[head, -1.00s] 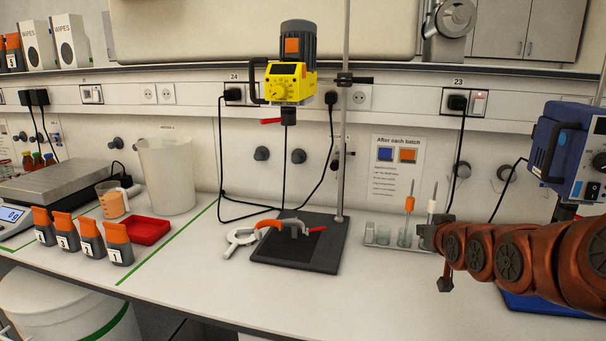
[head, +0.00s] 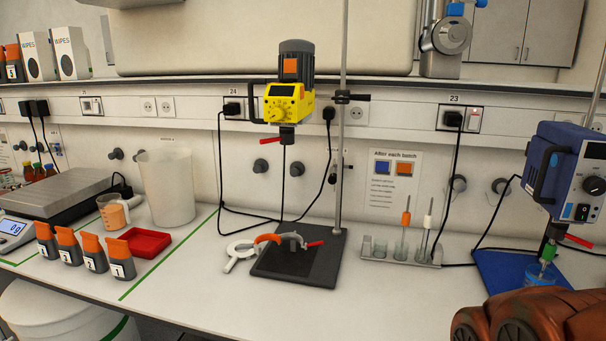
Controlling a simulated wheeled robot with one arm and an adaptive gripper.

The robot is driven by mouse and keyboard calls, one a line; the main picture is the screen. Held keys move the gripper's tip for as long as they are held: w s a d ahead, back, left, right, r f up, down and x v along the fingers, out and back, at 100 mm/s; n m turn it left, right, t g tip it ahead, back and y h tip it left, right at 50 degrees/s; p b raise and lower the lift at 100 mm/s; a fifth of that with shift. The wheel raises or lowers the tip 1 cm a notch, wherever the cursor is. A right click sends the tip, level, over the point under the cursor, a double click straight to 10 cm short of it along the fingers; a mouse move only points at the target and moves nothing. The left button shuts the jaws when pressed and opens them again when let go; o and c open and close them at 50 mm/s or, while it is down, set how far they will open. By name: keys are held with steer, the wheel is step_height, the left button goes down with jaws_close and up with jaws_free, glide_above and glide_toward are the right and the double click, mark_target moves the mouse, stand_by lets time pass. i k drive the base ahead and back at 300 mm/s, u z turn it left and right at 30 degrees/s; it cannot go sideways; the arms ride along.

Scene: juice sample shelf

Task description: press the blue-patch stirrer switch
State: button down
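A blue stirrer (head: 568,160) stands at the right edge, partly cut off, with a blue base plate (head: 500,262) under it. A green-collared shaft goes down into a vessel of blue liquid (head: 541,273). A second, yellow stirrer (head: 288,103) with an orange patch hangs on a stand in the middle. My gripper is out of view; only rust-coloured links of my arm show at the bottom right, in front of the blue stirrer's base.
A glass rack (head: 400,256) with two rods stands left of the blue base. A dark stand base (head: 318,268) with a clamp, a red tray (head: 146,243) and several orange-capped bottles sit farther left. The front middle of the bench is clear.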

mark_target(582, 211)
steer(key=u, duration=0.3)
steer(key=k, duration=0.35)
steer(key=z, duration=0.15)
